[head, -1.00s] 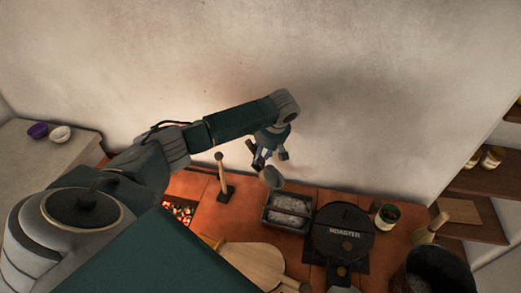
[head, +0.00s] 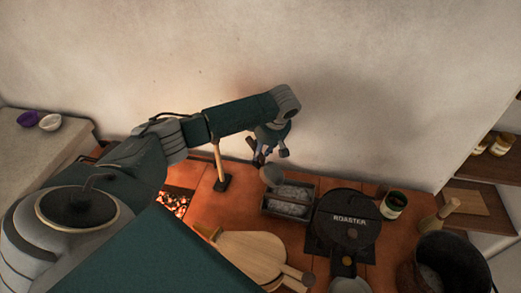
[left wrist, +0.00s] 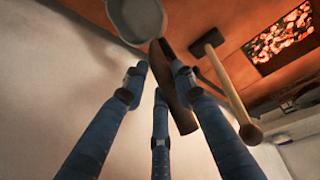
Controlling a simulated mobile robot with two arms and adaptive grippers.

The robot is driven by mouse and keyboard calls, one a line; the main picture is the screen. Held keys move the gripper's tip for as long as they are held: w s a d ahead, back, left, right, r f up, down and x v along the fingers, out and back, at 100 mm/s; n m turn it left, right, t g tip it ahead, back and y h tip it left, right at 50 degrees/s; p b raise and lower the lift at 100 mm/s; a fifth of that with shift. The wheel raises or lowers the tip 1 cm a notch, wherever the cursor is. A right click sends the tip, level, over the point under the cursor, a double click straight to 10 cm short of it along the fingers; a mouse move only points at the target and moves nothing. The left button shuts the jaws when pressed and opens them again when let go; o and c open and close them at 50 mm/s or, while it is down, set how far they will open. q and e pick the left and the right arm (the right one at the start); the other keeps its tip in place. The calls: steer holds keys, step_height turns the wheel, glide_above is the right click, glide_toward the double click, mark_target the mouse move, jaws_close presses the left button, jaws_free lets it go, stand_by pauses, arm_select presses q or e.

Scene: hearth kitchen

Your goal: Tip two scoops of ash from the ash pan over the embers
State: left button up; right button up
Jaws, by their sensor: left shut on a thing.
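My left gripper (head: 270,151) is shut on the wooden handle of a grey scoop (head: 272,175), which hangs below the fingers. In the left wrist view the handle (left wrist: 172,90) lies between the fingers and the bowl (left wrist: 137,18) is beyond them; I cannot tell whether it holds ash. In the head view the bowl overlaps the back left edge of the ash pan (head: 270,212), a dark box with pale grey ash inside. The embers (head: 174,203) glow red in an opening to the left, partly behind my arm. They also show in the left wrist view (left wrist: 282,36). My right gripper is not in view.
A wooden-handled tool (head: 220,168) stands between embers and ash pan. A black roaster (head: 345,222) is right of the pan, then a jar (head: 393,205) and a dark bucket (head: 452,262). Wooden bellows-like boards (head: 252,258) lie in front. The wall rises close behind.

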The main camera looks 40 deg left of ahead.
arm_select(q)
steer(key=shift+w+d+f+b, duration=0.1)
steer(key=shift+d+f+b, duration=0.25)
steer(key=shift+f+b, duration=0.25)
steer(key=shift+w+d+f+b, duration=0.1)
steer(key=shift+d+f+b, duration=0.2)
steer(key=shift+f+b, duration=0.3)
steer(key=shift+d, duration=0.2)
steer(key=shift+w+d+r+p, duration=0.1)
steer(key=shift+d+p, duration=0.2)
steer(key=shift+p, duration=0.05)
steer(key=shift+w+d, duration=0.15)
steer(key=shift+d, duration=0.4)
steer(key=shift+w+d+f+p, duration=0.15)
steer(key=shift+d+p, duration=0.15)
steer(key=shift+d, duration=0.35)
steer(key=shift+w+d+p, duration=0.2)
steer(key=shift+d+p, duration=0.05)
steer(key=shift+d, duration=0.35)
steer(key=shift+w+d+f+p, duration=0.15)
steer(key=shift+d+p, duration=0.15)
steer(key=shift+d, duration=0.35)
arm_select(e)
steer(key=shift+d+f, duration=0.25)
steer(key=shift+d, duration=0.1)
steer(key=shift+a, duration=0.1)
